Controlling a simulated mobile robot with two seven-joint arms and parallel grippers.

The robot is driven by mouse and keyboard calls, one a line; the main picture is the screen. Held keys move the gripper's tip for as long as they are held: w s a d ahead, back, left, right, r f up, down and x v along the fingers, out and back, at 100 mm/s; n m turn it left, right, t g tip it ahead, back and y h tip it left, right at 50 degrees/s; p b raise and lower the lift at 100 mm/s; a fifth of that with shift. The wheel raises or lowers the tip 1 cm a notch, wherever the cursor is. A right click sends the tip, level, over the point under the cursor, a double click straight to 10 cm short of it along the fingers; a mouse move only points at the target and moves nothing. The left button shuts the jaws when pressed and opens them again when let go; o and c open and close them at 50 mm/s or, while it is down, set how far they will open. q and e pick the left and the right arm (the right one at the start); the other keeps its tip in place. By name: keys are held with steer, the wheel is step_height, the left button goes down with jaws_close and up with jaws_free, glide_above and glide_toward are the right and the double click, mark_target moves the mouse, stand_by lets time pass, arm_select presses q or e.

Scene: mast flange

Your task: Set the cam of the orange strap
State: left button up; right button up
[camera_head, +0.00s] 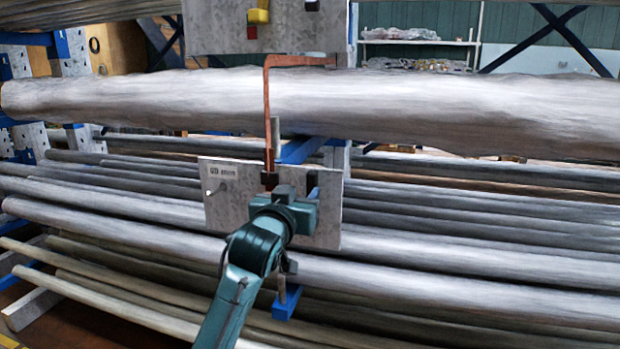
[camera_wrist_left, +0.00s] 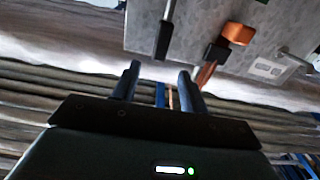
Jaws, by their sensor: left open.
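The orange strap (camera_head: 267,105) hangs from the upper plate in front of the big grey pole (camera_head: 420,105) down to the lower grey plate (camera_head: 225,195). Its lower end passes a small dark block (camera_head: 269,178), likely the cam. In the left wrist view the strap's orange end (camera_wrist_left: 238,33) stands beside the black cam block (camera_wrist_left: 216,52) on the plate (camera_wrist_left: 200,20). A separate black bar (camera_wrist_left: 165,38) sticks out of the plate. My left gripper (camera_wrist_left: 158,77) is open and empty, its fingers apart from the cam. In the head view it (camera_head: 287,194) partly hides the plate.
An upper plate (camera_head: 215,30) carries a yellow block (camera_head: 258,15), a red block (camera_head: 252,32) and a black block (camera_head: 312,5). A metal pin (camera_head: 218,188) protrudes from the lower plate's left part. Long stacked poles (camera_head: 450,235) lie behind and below. Blue rack arms (camera_head: 300,150) project between them.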

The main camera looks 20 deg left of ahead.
mark_target(311, 180)
arm_select(q)
steer(key=w+p, duration=0.1)
steer(key=w, duration=0.7)
steer(key=shift+c, duration=0.2)
jaws_close()
stand_by(0.4)
